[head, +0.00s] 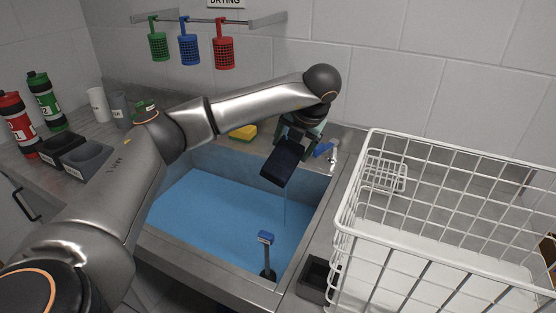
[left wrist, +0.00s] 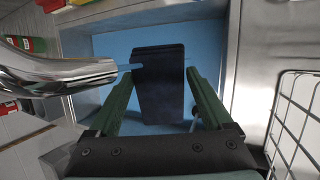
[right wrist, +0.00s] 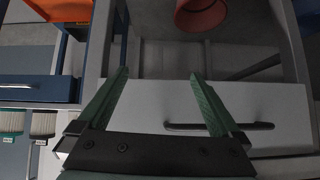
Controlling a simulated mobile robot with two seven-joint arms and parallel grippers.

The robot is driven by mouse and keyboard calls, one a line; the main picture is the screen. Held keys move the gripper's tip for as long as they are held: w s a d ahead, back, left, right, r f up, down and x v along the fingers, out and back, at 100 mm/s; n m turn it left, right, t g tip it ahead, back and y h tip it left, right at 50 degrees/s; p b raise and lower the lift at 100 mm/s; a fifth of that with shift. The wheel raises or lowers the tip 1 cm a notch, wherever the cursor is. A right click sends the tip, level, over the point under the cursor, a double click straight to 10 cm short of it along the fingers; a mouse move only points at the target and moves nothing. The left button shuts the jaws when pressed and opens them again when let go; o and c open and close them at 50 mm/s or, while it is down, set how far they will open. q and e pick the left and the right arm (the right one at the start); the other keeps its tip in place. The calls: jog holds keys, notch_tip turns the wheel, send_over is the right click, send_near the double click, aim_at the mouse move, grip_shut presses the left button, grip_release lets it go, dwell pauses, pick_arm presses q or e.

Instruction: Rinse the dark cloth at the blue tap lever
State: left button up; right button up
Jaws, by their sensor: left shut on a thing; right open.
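My left gripper (head: 292,138) reaches over the sink (head: 200,155) and is shut on the dark cloth (head: 284,163), which hangs over the basin. In the left wrist view the cloth (left wrist: 160,85) sits between the two green fingers. The metal tap spout (left wrist: 60,76) points at it from the left, and a pale streak of water runs from its end to the cloth. A thin stream also falls below the cloth in the head view. The blue tap lever (head: 323,149) is just right of the gripper. My right gripper (right wrist: 160,80) is open and empty.
A yellow sponge (head: 243,132) lies on the sink's back edge. A white wire rack (head: 450,160) fills the right side. Bottles and cups stand left. My right gripper faces a drawer handle (right wrist: 218,126).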

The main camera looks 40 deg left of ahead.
pick_arm(q)
jog(key=s+d+b, duration=0.1)
jog(key=s+d, duration=0.2)
jog(key=d, duration=0.3)
jog(key=shift+s+d, duration=0.15)
jog(key=shift+d, duration=0.1)
jog(key=shift+r, duration=0.1)
dwell(1.3)
jog(key=s+d+r+p, duration=0.2)
jog(key=d+r+p, duration=0.2)
jog(key=p, duration=0.1)
jog(key=shift+s+d, duration=0.15)
jog(key=shift+d, duration=0.1)
jog(key=shift+f, duration=0.1)
dwell(0.3)
